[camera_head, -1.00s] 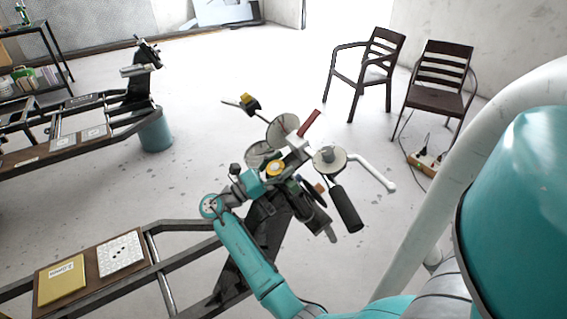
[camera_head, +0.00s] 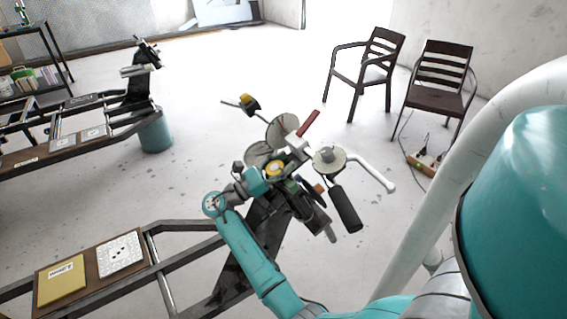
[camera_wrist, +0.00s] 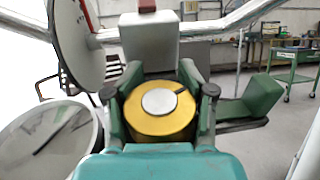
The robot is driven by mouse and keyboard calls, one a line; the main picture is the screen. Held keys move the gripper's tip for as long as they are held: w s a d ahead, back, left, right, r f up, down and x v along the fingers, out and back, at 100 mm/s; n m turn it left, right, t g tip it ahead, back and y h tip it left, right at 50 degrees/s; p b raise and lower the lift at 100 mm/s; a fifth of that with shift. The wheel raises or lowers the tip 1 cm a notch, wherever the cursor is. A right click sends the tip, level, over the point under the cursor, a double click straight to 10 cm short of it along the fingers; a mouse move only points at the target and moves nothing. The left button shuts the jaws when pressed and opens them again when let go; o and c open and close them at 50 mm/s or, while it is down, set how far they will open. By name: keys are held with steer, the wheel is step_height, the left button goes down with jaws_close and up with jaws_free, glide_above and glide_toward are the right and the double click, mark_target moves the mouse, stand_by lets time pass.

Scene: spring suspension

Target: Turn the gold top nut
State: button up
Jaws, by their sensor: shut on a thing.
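The gold top nut (camera_wrist: 168,118) is a thick gold ring around a pale round centre with a dark slot mark. In the wrist view it sits between the two fingers of my gripper (camera_wrist: 160,100), which are closed against its left and right sides. In the head view the gold nut (camera_head: 275,169) shows small at the top of the motorcycle front end, with my gripper (camera_head: 268,177) on it from the lower left. The nut's lower part is hidden by my gripper's body.
A black handlebar grip (camera_head: 346,208) and white bar (camera_head: 371,172) stick out to the right. A dark frame rail (camera_head: 185,228) runs below my arm. Chairs (camera_head: 437,80) stand well behind.

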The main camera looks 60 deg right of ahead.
steer(key=shift+a+f+m+g+y, duration=0.1)
steer(key=shift+a+m+g+y, duration=0.15)
steer(key=shift+m+g+y, duration=0.75)
steer(key=shift+o, duration=0.2)
steer(key=o, duration=0.9)
steer(key=v, duration=1.2)
steer(key=shift+f, duration=0.1)
